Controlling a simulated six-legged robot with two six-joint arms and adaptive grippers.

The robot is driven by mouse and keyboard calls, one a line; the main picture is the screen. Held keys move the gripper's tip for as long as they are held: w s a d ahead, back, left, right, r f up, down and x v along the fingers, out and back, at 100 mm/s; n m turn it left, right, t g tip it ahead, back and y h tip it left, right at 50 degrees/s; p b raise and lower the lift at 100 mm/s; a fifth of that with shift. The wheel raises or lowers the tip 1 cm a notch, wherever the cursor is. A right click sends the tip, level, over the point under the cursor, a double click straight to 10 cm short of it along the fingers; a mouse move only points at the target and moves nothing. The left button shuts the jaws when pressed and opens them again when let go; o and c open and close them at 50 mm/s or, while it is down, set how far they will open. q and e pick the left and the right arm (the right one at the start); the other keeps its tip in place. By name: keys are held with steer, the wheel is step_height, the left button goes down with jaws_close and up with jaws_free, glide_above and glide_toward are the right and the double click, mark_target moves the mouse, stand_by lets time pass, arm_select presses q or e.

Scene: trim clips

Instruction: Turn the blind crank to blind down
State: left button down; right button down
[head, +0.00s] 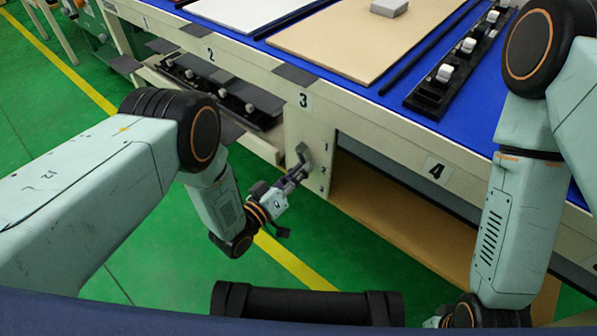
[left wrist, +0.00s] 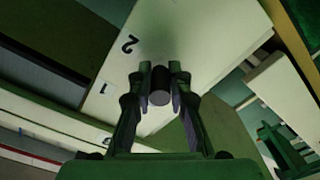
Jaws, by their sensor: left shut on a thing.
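The blind crank (head: 303,156) is a small grey part on the cream post below the bench top, under the label 3. My left gripper (head: 292,178) is at this post, shut on the crank's dark round knob. In the left wrist view the knob (left wrist: 160,86) sits between the two fingertips, with the cream panel marked 1 and 2 behind it. The blind itself I cannot make out for sure. My right arm shows at the right, but its gripper is out of view.
The blue bench top (head: 290,42) carries a beige board (head: 350,45) and a black rail with white clips (head: 443,74). A tray with several clips (head: 222,93) sits under the bench at left. An open bay with a brown panel (head: 400,225) lies right of the post.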

arm_select(q)
steer(key=shift+a, duration=0.1)
steer(key=m, duration=0.2)
steer(key=a+m, duration=0.1)
steer(key=shift+w+f+m, duration=0.25)
steer(key=shift+w+m, duration=0.05)
steer(key=shift+w, duration=0.05)
steer(key=shift+w+a+m, duration=0.2)
steer(key=shift+a+m, duration=0.1)
steer(key=shift+m, duration=0.5)
steer(key=shift+w+a+m, duration=0.2)
steer(key=shift+a+m, duration=0.05)
steer(key=shift+m, duration=0.55)
steer(key=c, duration=1.3)
jaws_free()
steer(key=shift+o, duration=0.2)
steer(key=v, duration=1.2)
